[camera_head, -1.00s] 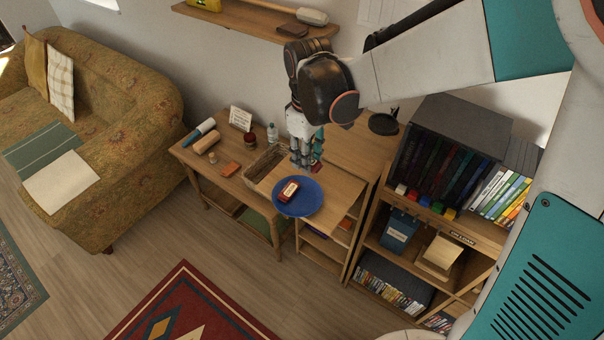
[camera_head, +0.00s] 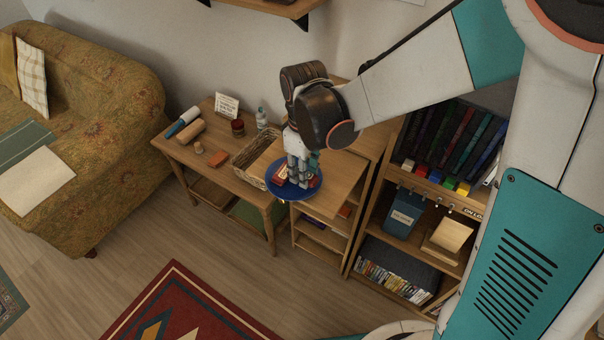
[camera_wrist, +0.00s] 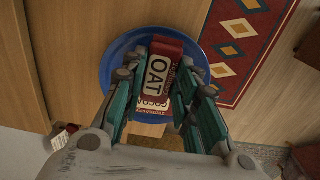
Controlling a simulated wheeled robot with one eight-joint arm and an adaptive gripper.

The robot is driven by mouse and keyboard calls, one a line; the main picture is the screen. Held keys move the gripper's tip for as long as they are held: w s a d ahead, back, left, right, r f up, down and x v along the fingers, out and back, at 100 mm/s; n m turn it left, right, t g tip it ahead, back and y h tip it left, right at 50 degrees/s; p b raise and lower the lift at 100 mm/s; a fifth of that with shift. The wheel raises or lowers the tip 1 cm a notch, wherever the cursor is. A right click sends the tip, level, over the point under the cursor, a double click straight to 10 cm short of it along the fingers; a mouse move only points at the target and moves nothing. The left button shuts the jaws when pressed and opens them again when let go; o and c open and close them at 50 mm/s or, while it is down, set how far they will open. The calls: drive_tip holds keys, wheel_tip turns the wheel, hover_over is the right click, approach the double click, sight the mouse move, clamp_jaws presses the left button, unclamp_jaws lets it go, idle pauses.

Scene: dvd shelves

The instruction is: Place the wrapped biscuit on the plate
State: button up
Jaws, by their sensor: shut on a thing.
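The blue plate (camera_head: 284,189) lies on top of the small wooden shelf unit; it also shows in the wrist view (camera_wrist: 113,69). My gripper (camera_head: 302,182) is low over the plate, shut on a wrapped biscuit. In the wrist view, a red packet with a cream label reading OAT (camera_wrist: 157,72) lies between the fingertips (camera_wrist: 163,68), over the plate. In the head view a red packet (camera_head: 281,172) shows left of the fingers, on the plate. Whether the held packet touches the plate is unclear.
A wicker basket (camera_head: 247,161) sits on the side table beside the plate, with a bottle (camera_head: 261,117), a card, an orange block (camera_head: 218,158) and rolls. A bookcase with dark cases (camera_head: 452,140) stands right. A sofa (camera_head: 100,110) and red rug (camera_head: 190,310) are nearby.

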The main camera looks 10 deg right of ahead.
drive_tip(key=shift+f, duration=0.6)
drive_tip(key=shift+f, duration=0.1)
drive_tip(key=shift+f+b, duration=0.15)
drive_tip(key=shift+b, duration=0.15)
drive_tip(key=o, duration=0.8)
wheel_tip(320, 180, up, 12)
drive_tip(key=p, duration=0.9)
drive_tip(key=shift+r, duration=0.25)
drive_tip(key=shift+w, duration=0.1)
